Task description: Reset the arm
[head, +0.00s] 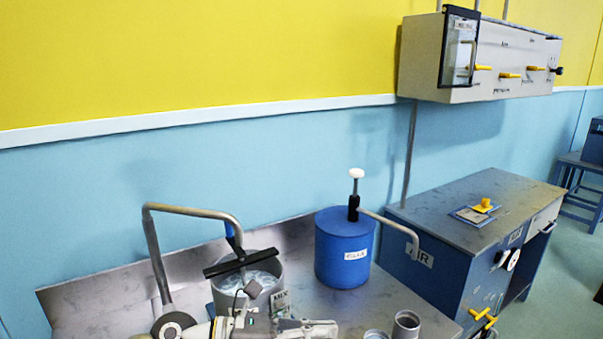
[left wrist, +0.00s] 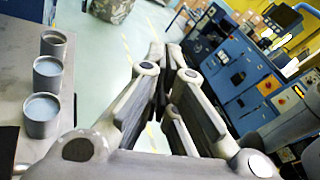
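My left arm shows at the bottom edge of the head view, in front of the grey MIX pot (head: 281,303). Its gripper (head: 310,328) is only partly in the picture there. In the left wrist view the two fingers of my left gripper (left wrist: 165,62) come together at the tips, with nothing seen between them. They point out over open floor, to the right of the bench with cups.
A blue labelled can (head: 335,262) with a white-knobbed pump stands on the bench (head: 80,305). Grey cups (left wrist: 47,75) stand along the bench edge. A bent pipe (head: 155,250) rises by the pot. A blue cabinet (head: 440,270) stands right; a valve box (head: 500,75) hangs above.

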